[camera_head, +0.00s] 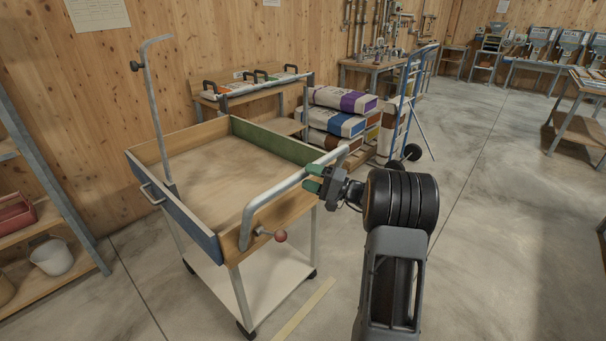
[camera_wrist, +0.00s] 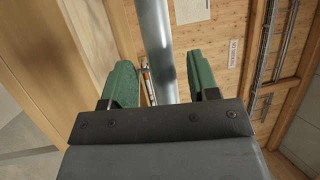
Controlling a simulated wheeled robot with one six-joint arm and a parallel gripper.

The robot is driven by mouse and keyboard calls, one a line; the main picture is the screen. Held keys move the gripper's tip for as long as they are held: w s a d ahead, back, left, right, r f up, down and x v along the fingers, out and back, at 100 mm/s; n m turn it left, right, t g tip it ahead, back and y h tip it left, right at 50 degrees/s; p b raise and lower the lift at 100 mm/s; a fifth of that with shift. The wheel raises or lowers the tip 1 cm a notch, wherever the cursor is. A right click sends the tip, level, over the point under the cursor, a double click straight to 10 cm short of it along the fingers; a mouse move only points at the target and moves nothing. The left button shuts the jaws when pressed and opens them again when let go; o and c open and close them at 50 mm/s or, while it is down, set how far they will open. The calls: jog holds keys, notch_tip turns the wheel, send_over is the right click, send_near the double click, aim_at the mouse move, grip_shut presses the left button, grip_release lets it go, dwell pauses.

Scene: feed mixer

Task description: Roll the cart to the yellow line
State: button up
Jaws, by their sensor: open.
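The cart (camera_head: 190,228) stands left of centre in the head view, a wooden-walled tray on white legs with a white lower shelf and dark castors. Its grey tube handle (camera_head: 275,192) runs along the near right side, with a red ball knob (camera_head: 280,236) below it. My gripper (camera_head: 314,178), with green fingers, is open at the handle's far part. In the wrist view the handle tube (camera_wrist: 158,45) passes between the two spread fingers; contact cannot be told. A pale yellow line (camera_head: 303,310) lies on the floor right of the cart's near castor.
Stacked sacks (camera_head: 335,120) and a blue hand truck (camera_head: 408,95) stand behind the cart. A shelf with a white bucket (camera_head: 52,257) is at left. A tall bent post (camera_head: 155,110) rises from the cart. Open concrete floor (camera_head: 500,200) lies to the right.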

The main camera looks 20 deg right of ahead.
jog(key=shift+x, duration=1.3)
jog(key=shift+c, duration=0.3)
grip_shut()
